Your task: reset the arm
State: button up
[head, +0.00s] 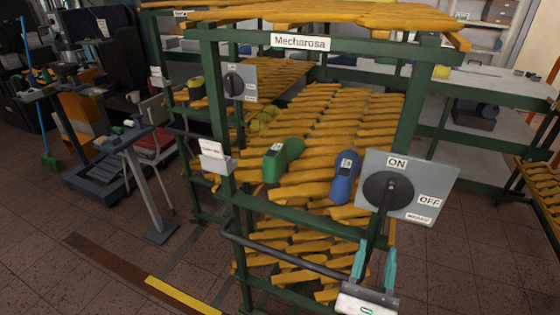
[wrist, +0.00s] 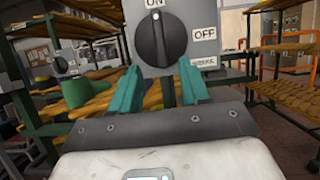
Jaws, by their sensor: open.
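My gripper (head: 376,265) shows at the lower right of the head view, in front of the green rack. Its two teal fingers are apart with nothing between them, and they also show in the wrist view (wrist: 160,88). Just beyond the fingertips is a grey switch panel (head: 434,180) with a black rotary knob (head: 380,192) and ON and OFF labels. In the wrist view the knob (wrist: 158,38) stands upright, its pointer line towards ON. The fingers are below the knob; I cannot tell whether anything touches.
The green rack (head: 300,43) holds many yellow shoe lasts, a green last (head: 282,160) and a blue last (head: 345,176). A dark handrail (head: 285,256) crosses its front. A second grey knob panel (head: 242,80) hangs further left. Floor (head: 80,285) is clear at lower left.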

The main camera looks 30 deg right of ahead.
jog(key=s+d+f+m+g+y, duration=0.3)
jog(key=s+d+f+m+g, duration=0.25)
jog(key=m, duration=0.35)
jog(key=s+d+f+m+g+y, duration=0.35)
jog(key=f+m+g, duration=0.2)
jog(key=m, duration=0.45)
jog(key=s+a+f+m+g+y, duration=0.1)
jog(key=s+a+f+m+y, duration=0.1)
jog(key=a+f+y, duration=0.3)
jog(key=s+a+f+m+y, duration=0.2)
jog(key=a+f+m+y, duration=0.3)
jog(key=a, duration=0.3)
jog(key=shift+s+a+f+g+y, duration=0.3)
jog(key=shift+a+f+g+y, duration=0.15)
jog(key=shift+f, duration=0.15)
